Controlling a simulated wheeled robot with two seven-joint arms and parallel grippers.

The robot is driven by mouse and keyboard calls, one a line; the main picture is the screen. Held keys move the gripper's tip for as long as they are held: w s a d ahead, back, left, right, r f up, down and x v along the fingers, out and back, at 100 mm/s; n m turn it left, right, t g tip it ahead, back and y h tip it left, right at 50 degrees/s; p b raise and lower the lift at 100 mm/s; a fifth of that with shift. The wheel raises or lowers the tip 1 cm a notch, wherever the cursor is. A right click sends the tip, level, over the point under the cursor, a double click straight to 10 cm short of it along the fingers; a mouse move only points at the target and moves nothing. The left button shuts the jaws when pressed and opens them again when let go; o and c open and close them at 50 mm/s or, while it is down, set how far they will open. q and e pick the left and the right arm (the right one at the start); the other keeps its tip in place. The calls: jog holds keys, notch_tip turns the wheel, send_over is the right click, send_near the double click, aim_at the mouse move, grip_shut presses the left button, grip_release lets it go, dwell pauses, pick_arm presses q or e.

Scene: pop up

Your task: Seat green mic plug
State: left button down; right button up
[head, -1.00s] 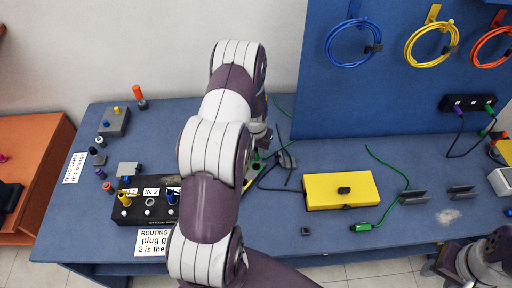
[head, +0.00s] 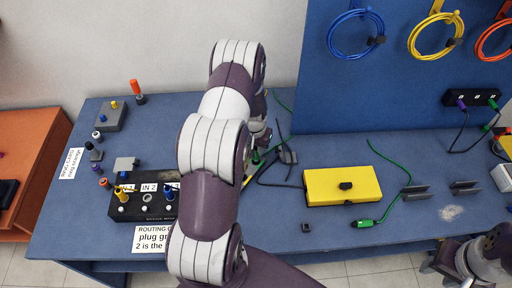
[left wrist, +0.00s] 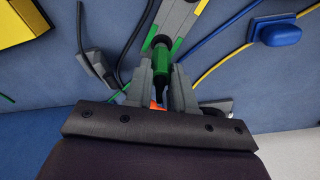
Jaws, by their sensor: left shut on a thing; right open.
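My left gripper (left wrist: 162,88) is shut on a green plug (left wrist: 180,88), seen between its fingers in the left wrist view. In the head view this gripper (head: 260,138) is mostly hidden behind my own arm. Another green plug (head: 363,223) lies on the table with a green cable, in front of the yellow box. The black routing box (head: 145,211) at the left has a yellow plug (head: 122,194) at IN 1 and a blue plug (head: 170,193) at the right. The IN 2 hole (head: 148,198) between them looks empty. My right gripper (head: 436,267) is open and empty at the lower right.
The yellow box (head: 330,188) stands mid-table, with grey holders (head: 416,192) to its right. Black cables (head: 282,170) lie near my left gripper. A blue pegboard (head: 400,90) with coiled cables rises behind. A label card (head: 152,238) lies before the routing box.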

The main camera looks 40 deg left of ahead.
pick_arm(q)
jog(key=shift+f, duration=0.1)
jog(key=shift+f+b, duration=1)
jog(key=shift+f, duration=0.25)
jog(key=c, duration=0.9)
grip_release()
jog(key=shift+r, duration=0.1)
jog(key=r, duration=0.4)
jog(key=s+r+b, duration=0.1)
jog(key=r, duration=0.7)
jog(key=shift+s+d+r+b, duration=0.2)
jog(key=shift+r+b, duration=0.05)
jog(key=shift+b, duration=0.05)
